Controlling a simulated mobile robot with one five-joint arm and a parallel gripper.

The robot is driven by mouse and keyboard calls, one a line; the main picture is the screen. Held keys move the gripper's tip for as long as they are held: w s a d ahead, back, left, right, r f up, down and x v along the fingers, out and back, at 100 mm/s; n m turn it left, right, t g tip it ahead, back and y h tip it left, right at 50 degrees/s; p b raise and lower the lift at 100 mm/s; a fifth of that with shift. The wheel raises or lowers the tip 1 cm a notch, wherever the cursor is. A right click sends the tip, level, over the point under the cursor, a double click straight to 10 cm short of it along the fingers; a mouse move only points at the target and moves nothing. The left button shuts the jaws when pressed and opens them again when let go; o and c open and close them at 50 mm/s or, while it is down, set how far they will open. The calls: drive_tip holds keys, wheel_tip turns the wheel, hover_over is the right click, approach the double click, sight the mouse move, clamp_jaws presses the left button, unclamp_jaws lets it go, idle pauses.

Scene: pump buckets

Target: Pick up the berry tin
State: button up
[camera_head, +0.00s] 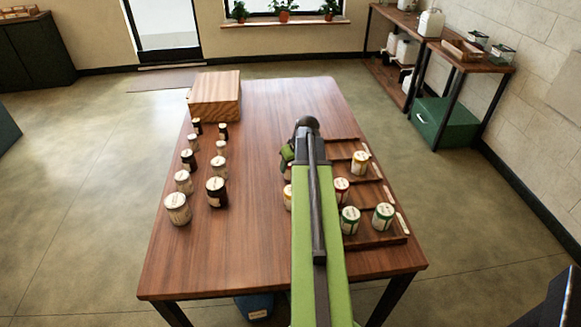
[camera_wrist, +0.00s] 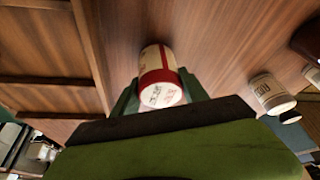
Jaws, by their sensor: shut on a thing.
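The berry tin (camera_wrist: 158,75), cream with red bands and a red-rimmed pale lid, is between the two fingers of my gripper (camera_wrist: 160,92) in the wrist view. My gripper is shut on it, with a green finger on each side. In the head view my gripper (camera_head: 288,153) is over the table just left of the wooden rack, and my green arm hides most of the held tin. I cannot tell whether the tin touches the table.
The wooden rack (camera_head: 375,240) on the right holds several tins, among them a red-rimmed tin (camera_head: 342,187) and a green-rimmed tin (camera_head: 383,215). Two rows of jars and tins (camera_head: 178,208) stand on the left, before a wooden box (camera_head: 215,95). The table's middle is clear.

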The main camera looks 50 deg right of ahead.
drive_tip(key=r+p, duration=0.2)
drive_tip(key=r, duration=0.1)
drive_tip(key=r+p, duration=0.1)
drive_tip(key=shift+s+d+r+p, duration=0.25)
drive_tip(key=shift+p, duration=0.1)
drive_tip(key=s+d+r+p, duration=0.5)
drive_tip(key=s+d, duration=0.2)
drive_tip(key=s, duration=0.1)
drive_tip(key=shift+d+r+p, duration=0.2)
drive_tip(key=shift+r+p, duration=0.15)
